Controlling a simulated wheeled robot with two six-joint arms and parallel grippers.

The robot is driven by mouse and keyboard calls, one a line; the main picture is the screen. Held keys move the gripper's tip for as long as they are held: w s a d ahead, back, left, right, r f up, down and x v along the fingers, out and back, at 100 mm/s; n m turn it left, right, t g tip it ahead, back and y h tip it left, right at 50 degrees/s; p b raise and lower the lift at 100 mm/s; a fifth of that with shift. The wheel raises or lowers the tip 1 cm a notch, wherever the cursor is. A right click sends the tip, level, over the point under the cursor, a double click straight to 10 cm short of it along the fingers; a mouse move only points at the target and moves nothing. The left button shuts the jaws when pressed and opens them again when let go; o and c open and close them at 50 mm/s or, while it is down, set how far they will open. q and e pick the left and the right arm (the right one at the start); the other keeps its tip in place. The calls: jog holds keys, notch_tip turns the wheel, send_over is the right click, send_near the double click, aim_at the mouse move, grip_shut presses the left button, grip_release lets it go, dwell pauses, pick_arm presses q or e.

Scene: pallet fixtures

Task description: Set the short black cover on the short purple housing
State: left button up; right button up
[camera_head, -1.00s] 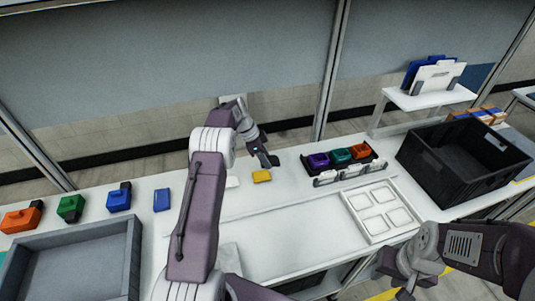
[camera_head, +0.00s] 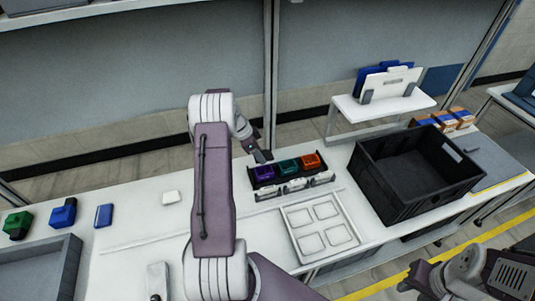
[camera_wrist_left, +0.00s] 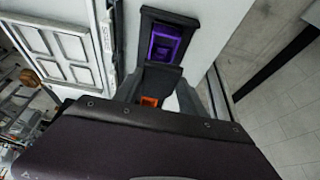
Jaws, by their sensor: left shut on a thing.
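The short purple housing (camera_head: 264,173) sits in the left place of a black fixture tray (camera_head: 258,185) on the white table. It also shows in the left wrist view (camera_wrist_left: 164,44), open side up. My left gripper (camera_head: 262,156) is just behind and above it in the head view. The gripper is shut on a dark piece (camera_wrist_left: 157,77), which looks like the short black cover; its outline blends with the dark fingers and tray. The held piece is apart from the purple housing in the wrist view. My right gripper (camera_head: 415,282) is low at the right; its jaws are unclear.
Teal (camera_head: 289,166) and orange (camera_head: 310,160) housings share the tray. A white compartment tray (camera_head: 320,225) lies in front. A large black crate (camera_head: 415,175) stands right. Green (camera_head: 17,224) and blue (camera_head: 63,212) pieces and a grey bin (camera_head: 40,268) are left.

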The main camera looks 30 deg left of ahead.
pick_arm(q)
jog(key=shift+s, duration=0.1)
jog(key=shift+w+d+f+b, duration=0.1)
jog(key=shift+f+b, duration=0.1)
jog(key=shift+f, duration=0.15)
jog(key=shift+w+f+b, duration=0.1)
jog(key=shift+f+b, duration=0.05)
jog(key=shift+f, duration=0.2)
notch_tip(320, 180, down, 4)
jog(key=shift+s+f+b, duration=0.1)
jog(key=shift+b, duration=1.15)
jog(key=shift+f+b, duration=0.45)
jog(key=shift+b, duration=0.05)
jog(key=shift+r, duration=0.1)
jog(key=shift+b, duration=0.6)
jog(key=shift+f+b, duration=0.8)
jog(key=shift+b, duration=0.1)
